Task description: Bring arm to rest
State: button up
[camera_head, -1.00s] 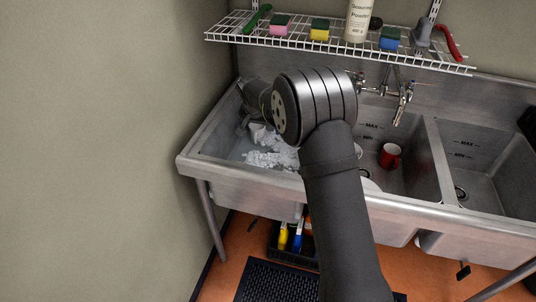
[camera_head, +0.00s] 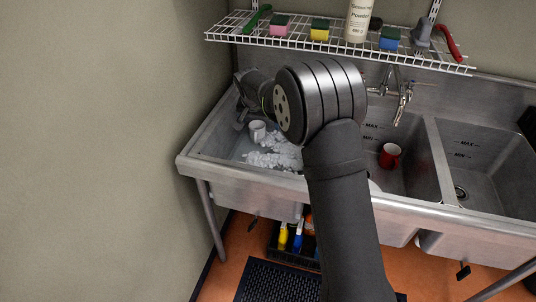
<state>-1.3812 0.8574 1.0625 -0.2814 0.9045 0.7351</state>
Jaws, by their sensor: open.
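My arm (camera_head: 335,170) rises from the bottom of the head view and bends over the left part of the steel sink. My gripper (camera_head: 241,122) is at the far left of the sink, partly hidden behind my own wrist, and it is open. A white mug (camera_head: 257,131) sits among white foam (camera_head: 272,158) in the left basin, just right of my gripper and apart from it. A red mug (camera_head: 390,155) is in the middle basin. My arm hides part of the basins.
A wire shelf (camera_head: 340,47) above the sink carries sponges, a bottle (camera_head: 359,20) and brushes. A faucet (camera_head: 402,100) stands at the back. A wall is close on the left. A dark crate (camera_head: 283,254) with bottles and a black mat (camera_head: 275,283) are below.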

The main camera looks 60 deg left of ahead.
jog(key=v, duration=0.6)
